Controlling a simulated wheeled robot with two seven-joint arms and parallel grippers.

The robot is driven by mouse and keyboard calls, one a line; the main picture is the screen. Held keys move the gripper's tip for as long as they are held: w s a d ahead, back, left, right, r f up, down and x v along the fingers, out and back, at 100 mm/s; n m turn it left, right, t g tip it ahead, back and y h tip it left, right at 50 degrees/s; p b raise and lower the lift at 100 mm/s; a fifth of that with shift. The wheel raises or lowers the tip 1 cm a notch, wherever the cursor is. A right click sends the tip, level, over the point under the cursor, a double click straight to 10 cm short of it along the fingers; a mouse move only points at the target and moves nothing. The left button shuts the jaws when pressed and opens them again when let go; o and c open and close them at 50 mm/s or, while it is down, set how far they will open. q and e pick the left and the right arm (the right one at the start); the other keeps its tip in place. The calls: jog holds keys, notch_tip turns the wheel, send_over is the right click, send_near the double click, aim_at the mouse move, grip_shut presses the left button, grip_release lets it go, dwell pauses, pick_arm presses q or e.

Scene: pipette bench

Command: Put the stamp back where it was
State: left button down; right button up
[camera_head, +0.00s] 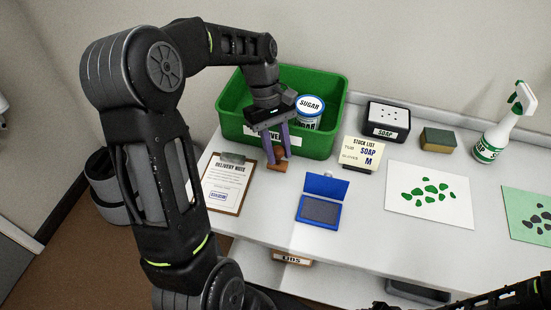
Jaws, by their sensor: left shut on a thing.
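My left gripper (278,158) points down in front of the green bin and is shut on the stamp (279,166), a small brown wooden block low between its fingertips. The stamp is just above or on the white table; I cannot tell which. A blue ink pad (320,210) with its lid raised lies to the right. The delivery note on a brown clipboard (222,188) lies to the left and bears a blue stamped mark (219,196). Part of my right arm shows at the lower right edge; its gripper is not visible.
The green bin (335,142) holds a sugar tub (309,106). Two sheets with blotches (430,215) lie in front. White table (290,215) is bare around the ink pad.

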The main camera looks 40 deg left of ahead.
aim_at(278, 163)
pick_arm(q)
notch_tip(278, 163, down, 3)
jog(key=shift+f, duration=0.35)
dwell(0.3)
jog(key=shift+f, duration=0.15)
jog(key=c, duration=1.1)
grip_release()
